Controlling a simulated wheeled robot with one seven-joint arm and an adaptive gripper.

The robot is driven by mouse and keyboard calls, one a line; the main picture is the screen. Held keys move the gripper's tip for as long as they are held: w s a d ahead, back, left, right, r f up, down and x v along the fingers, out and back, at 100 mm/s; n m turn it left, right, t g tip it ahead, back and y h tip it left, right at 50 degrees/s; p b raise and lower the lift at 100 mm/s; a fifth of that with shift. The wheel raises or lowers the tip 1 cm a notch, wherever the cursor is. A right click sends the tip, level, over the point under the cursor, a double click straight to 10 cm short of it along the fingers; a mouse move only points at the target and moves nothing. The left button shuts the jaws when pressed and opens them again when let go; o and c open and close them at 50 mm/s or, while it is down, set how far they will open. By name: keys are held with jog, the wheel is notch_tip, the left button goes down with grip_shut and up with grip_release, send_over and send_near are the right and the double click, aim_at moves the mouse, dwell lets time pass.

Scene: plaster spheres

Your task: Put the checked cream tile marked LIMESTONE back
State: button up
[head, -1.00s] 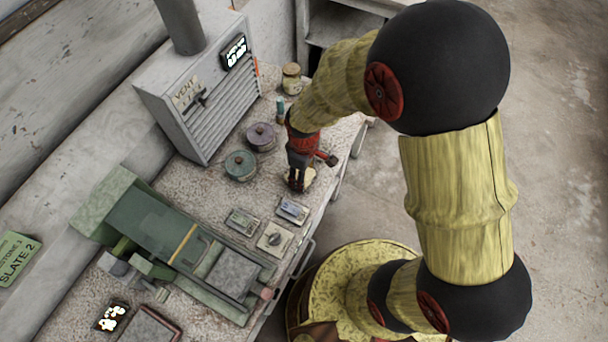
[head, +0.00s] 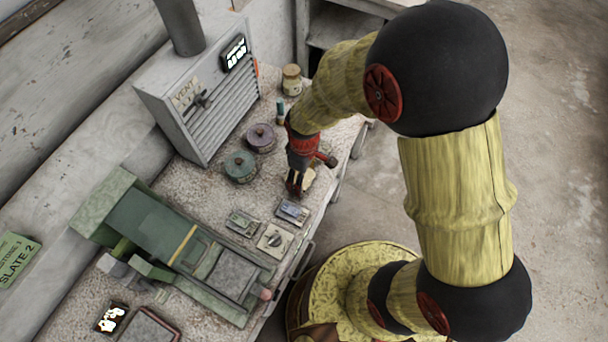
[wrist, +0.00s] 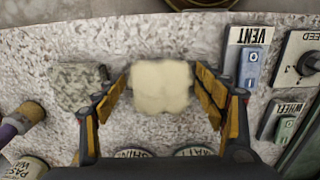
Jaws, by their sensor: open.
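A small cream tile (wrist: 161,86) lies on the speckled bench top between my gripper's fingers in the wrist view. It looks plain and blurred there; I can make out no checks and no LIMESTONE mark. In the head view the tile (head: 308,179) shows partly beside the fingers. My gripper (head: 295,186) is low over the bench and open. In the wrist view the fingers of my gripper (wrist: 161,80) stand apart on either side of the tile, with gaps. A grey speckled tile (wrist: 80,85) lies left of the left finger.
VENT (wrist: 250,62) and WHEEL (wrist: 287,121) switches and a SPEED dial (wrist: 308,66) sit to the right. Two lidded pots (head: 240,166) stand near the vent box (head: 190,95). A green machine (head: 175,240) fills the front bench. A paste wax jar (wrist: 24,168) is at lower left.

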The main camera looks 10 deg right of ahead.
jog(key=s+d+r+m+t+p, duration=0.1)
jog(key=d+r+m+p, duration=0.15)
jog(key=r, duration=1.05)
jog(key=s+d+r+m+t+p, duration=0.1)
jog(key=d+r+m+t, duration=0.15)
jog(key=r, duration=1.05)
jog(key=s+d+r+m+t, duration=0.2)
jog(key=s+d+r+m, duration=0.3)
jog(key=s+r, duration=0.4)
jog(key=shift+s+d, duration=0.25)
jog(key=shift+d, duration=0.25)
jog(key=shift+r, duration=0.1)
jog(key=shift+f+b, duration=0.7)
jog(key=shift+b, duration=0.15)
